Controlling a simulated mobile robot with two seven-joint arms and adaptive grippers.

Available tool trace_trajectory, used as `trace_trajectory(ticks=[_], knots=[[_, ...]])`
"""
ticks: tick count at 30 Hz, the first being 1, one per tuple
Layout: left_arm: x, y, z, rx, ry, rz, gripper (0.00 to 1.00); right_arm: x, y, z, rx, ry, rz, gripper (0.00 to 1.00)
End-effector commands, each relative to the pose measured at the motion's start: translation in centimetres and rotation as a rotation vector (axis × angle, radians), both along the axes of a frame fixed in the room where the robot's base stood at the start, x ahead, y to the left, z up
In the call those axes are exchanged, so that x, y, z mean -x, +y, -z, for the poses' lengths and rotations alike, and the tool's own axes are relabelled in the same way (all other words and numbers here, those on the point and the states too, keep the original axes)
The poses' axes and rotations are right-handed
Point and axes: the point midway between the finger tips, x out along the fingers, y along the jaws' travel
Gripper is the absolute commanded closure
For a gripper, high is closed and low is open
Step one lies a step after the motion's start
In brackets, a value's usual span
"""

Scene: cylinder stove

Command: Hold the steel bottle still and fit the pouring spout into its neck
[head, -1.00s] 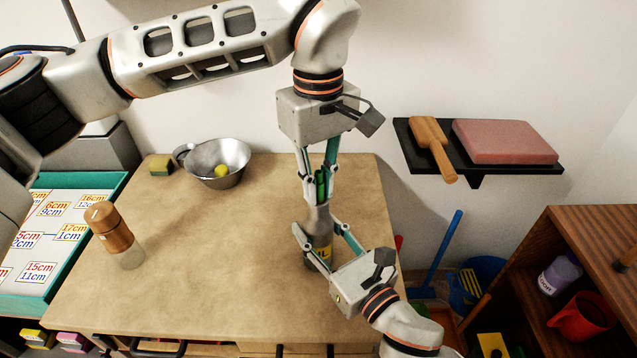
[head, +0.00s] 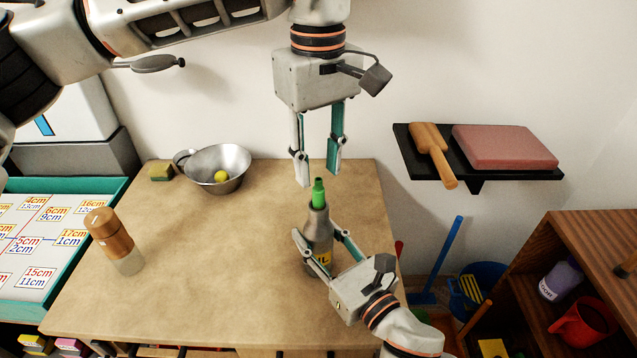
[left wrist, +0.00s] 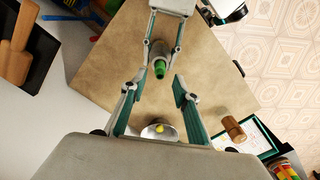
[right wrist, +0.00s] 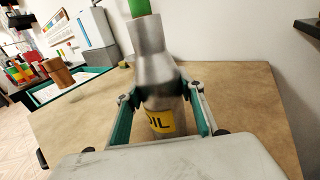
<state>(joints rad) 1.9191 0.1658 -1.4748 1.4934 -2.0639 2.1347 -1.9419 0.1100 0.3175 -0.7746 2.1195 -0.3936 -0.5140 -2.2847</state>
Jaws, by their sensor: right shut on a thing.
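The steel bottle (head: 318,232) stands upright on the table's right part, with a yellow label that shows in the right wrist view (right wrist: 161,122). My right gripper (head: 319,254) is shut on the bottle's body from the front right. The green pouring spout (head: 318,193) sits upright in the bottle's neck; it also shows in the left wrist view (left wrist: 160,68). How deep it sits is hidden. My left gripper (head: 318,178) is open and empty, pointing down just above the spout, with its fingers spread to either side and clear of it.
A steel bowl (head: 236,163) with a yellow ball and a sponge (head: 161,171) stand at the back left. A wood-topped jar (head: 109,234) stands at the left, near a teal-edged tray (head: 112,192). A wall shelf (head: 408,150) is at the right. The table's middle is clear.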

Motion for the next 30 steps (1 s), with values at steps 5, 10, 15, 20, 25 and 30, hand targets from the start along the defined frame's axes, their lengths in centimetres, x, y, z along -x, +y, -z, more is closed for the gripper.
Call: trace_trajectory(ticks=[5, 10, 15, 20, 25, 30], knots=[[0.0, 0.0, -3.5, -0.001, -0.003, -0.002, 0.70, 0.0, 0.0, 0.0, 0.000, 0.000, 0.000, 0.87], [0.0, 0.0, -5.4, -0.001, 0.000, -0.001, 0.70, 0.0, 0.0, 0.0, 0.000, 0.000, 0.000, 0.87], [0.0, 0.0, -6.0, 0.000, 0.001, 0.001, 0.70, 0.0, 0.0, 0.0, 0.000, 0.000, 0.000, 0.87], [0.0, 0.0, -6.0, 0.000, 0.001, 0.001, 0.70, 0.0, 0.0, 0.0, 0.000, 0.000, 0.000, 0.87], [0.0, 0.0, -6.0, 0.000, 0.001, 0.001, 0.70, 0.0, 0.0, 0.0, 0.000, 0.000, 0.000, 0.87], [0.0, 0.0, -6.0, 0.000, 0.001, 0.001, 0.70, 0.0, 0.0, 0.0, 0.000, 0.000, 0.000, 0.43]])
